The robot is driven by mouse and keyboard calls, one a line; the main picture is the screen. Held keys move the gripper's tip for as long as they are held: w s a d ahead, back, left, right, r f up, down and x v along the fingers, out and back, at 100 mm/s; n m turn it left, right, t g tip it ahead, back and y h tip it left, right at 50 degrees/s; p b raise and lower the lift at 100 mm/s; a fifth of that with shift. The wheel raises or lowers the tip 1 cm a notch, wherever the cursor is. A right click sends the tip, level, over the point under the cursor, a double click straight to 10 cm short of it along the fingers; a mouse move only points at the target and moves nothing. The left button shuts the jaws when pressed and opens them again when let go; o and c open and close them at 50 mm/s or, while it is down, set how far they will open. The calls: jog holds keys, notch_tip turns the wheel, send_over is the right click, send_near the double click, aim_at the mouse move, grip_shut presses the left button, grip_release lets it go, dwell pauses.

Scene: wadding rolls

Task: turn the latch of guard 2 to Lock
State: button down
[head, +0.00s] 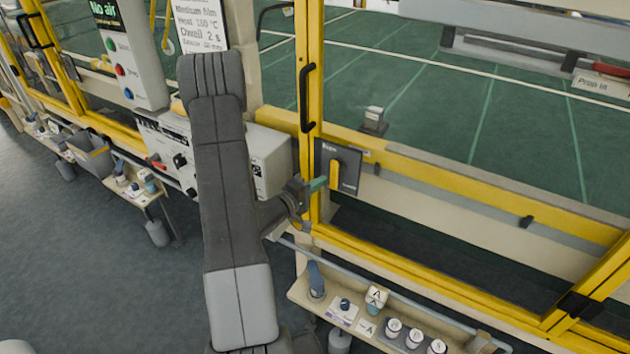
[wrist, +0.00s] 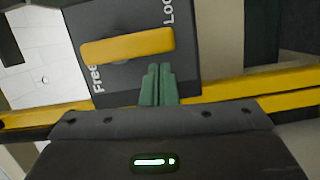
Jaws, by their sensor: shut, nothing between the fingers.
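The latch of a guard has a yellow handle (head: 335,174) on a dark square plate (head: 351,160), fixed to the yellow guard frame. In the head view the handle stands upright. In the wrist view the yellow handle (wrist: 125,47) lies across the dark plate (wrist: 190,75), between the word Free at left and a partly cut-off Lock at right. I cannot tell a guard number. My gripper (head: 321,184) has green fingers, shut and empty, just left of the handle. In the wrist view my gripper's tips (wrist: 159,70) are beside the handle's lower edge, near its right end; contact is unclear.
A black pull handle (head: 306,98) is on the yellow post above the latch. A shelf (head: 300,287) with bottles and labelled cups stands below right. A white control box (head: 270,160) is behind my arm at left. Open grey floor (head: 90,260) lies at left.

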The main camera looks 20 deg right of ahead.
jog(key=shift+s+d+f, duration=0.2)
jog(key=shift+s+d, duration=0.05)
jog(key=shift+s, duration=0.05)
jog(key=shift+w, duration=0.15)
dwell(0.6)
